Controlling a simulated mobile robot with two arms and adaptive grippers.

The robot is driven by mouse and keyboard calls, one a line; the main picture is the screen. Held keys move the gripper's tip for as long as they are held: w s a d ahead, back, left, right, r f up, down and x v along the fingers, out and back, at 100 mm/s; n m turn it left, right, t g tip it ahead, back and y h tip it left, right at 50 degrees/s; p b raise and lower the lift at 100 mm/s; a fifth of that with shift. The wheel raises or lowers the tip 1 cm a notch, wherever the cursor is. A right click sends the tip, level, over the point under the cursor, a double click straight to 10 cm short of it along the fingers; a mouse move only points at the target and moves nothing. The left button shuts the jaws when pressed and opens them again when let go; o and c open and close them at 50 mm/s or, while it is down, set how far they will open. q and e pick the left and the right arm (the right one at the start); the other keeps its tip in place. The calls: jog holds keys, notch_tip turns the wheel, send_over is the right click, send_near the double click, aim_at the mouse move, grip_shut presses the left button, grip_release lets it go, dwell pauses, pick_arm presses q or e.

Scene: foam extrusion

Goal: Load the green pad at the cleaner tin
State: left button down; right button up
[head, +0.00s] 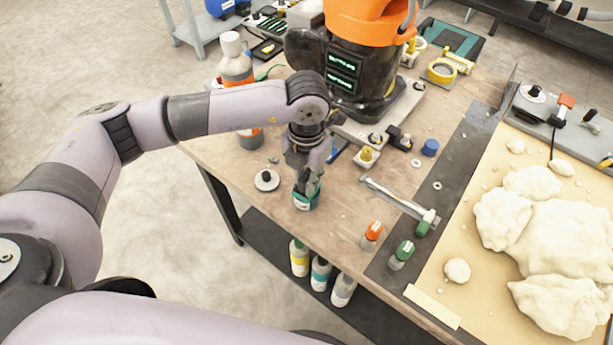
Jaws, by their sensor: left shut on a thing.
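My left gripper (309,172) points down at the table's near left edge. It is shut on the green pad (312,187), of which only a small dark green part shows between and below the fingers. The cleaner tin (305,202), small and teal with a white label, stands directly under the gripper. The pad is at the tin's mouth; I cannot tell whether it is inside or just above it. The fingers hide most of the pad and the tin's opening. A round grey lid with a dark knob (266,180) lies left of the tin. My right gripper is not in view.
An orange and black machine (355,60) stands behind the gripper. Bottles with orange (371,232) and green (402,254) caps stand to the right. A metal bar tool (395,197) lies near them. Pale foam lumps (545,235) cover the right-hand board. Several bottles (320,272) stand on a lower shelf.

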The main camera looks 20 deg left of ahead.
aim_at(306, 174)
pick_arm(q)
jog(key=shift+s, duration=0.1)
dwell(0.3)
jog(key=shift+r+p, duration=1.8)
jog(key=shift+r, duration=1.7)
